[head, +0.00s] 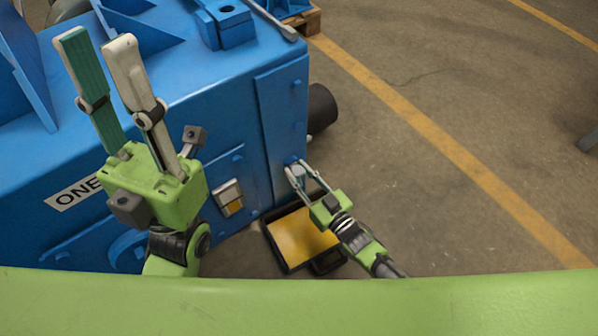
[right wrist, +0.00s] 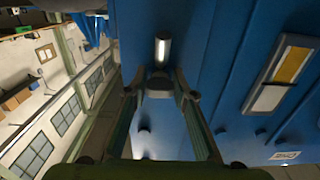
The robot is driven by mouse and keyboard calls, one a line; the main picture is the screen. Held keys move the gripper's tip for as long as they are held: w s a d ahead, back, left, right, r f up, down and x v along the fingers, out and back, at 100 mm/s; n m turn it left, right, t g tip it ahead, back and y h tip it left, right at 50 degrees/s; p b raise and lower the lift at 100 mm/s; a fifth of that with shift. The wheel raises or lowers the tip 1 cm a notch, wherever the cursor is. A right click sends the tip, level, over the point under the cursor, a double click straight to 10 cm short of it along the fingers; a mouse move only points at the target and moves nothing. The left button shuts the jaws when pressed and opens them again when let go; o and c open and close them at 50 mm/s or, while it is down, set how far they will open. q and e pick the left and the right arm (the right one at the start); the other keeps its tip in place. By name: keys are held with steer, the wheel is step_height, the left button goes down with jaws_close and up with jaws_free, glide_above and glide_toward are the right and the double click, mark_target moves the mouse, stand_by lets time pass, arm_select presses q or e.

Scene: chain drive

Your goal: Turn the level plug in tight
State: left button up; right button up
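The blue housing (head: 215,110) fills the left of the head view. My right gripper (head: 297,166) is at the lower part of its right-hand corner, its two fingers reaching to the blue surface. In the right wrist view a grey, round-looking plug (right wrist: 158,86) sits between the fingers of the right gripper (right wrist: 159,72), against the blue wall. Whether the fingers press on it or stand just off it is not clear. How far the plug is in cannot be seen. My left gripper (head: 95,42) is raised in front of the housing, fingers spread and empty.
A black tray (head: 268,238) with yellow-brown liquid lies on the floor below the right gripper. A sight glass (head: 228,198) on the housing shows amber at its bottom. A dark cylinder (head: 322,107) sticks out at the right. The concrete floor (head: 450,190) there is clear.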

steer(key=o, duration=0.4)
steer(key=shift+s+d+f, duration=0.1)
steer(key=shift+s+f, duration=0.05)
steer(key=shift+f, duration=0.05)
steer(key=shift+c, duration=0.2)
steer(key=shift+r, duration=0.1)
steer(key=v, duration=1.2)
